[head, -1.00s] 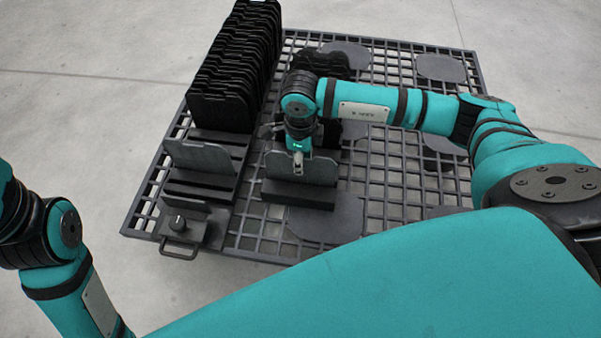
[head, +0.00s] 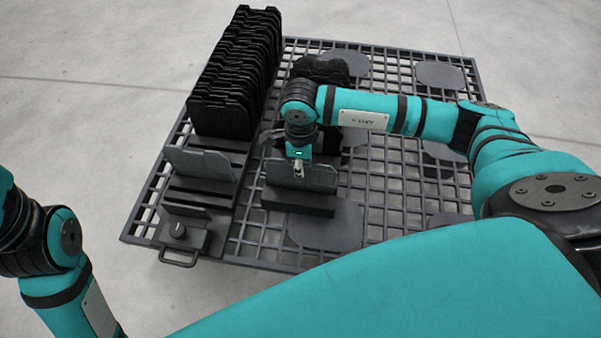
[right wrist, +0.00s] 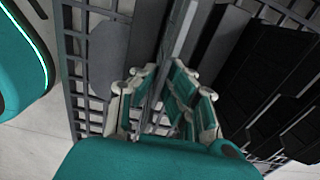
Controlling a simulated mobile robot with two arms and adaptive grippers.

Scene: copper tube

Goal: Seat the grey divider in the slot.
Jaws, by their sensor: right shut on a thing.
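A thin grey divider (head: 318,177) stands upright on a low dark block (head: 300,203) on the grid table. Its lower edge meets the block; I cannot tell how deep it sits there. My right gripper (head: 298,170) comes down from above and is shut on its upper edge. In the right wrist view the divider (right wrist: 181,38) shows edge-on, between the fingers of the right gripper (right wrist: 166,95). A second grey divider (head: 200,164) stands tilted in the near part of the rack (head: 205,195) to the left. My left arm is at the left edge; its gripper is out of view.
Several black dividers (head: 228,95) stand in a row in the rack's far part. A small block with a knob (head: 178,232) and a handle are at the rack's near end. Dark shapes (head: 322,70) stand behind my right arm. Flat grey pads (head: 440,75) lie on the grid table (head: 395,190).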

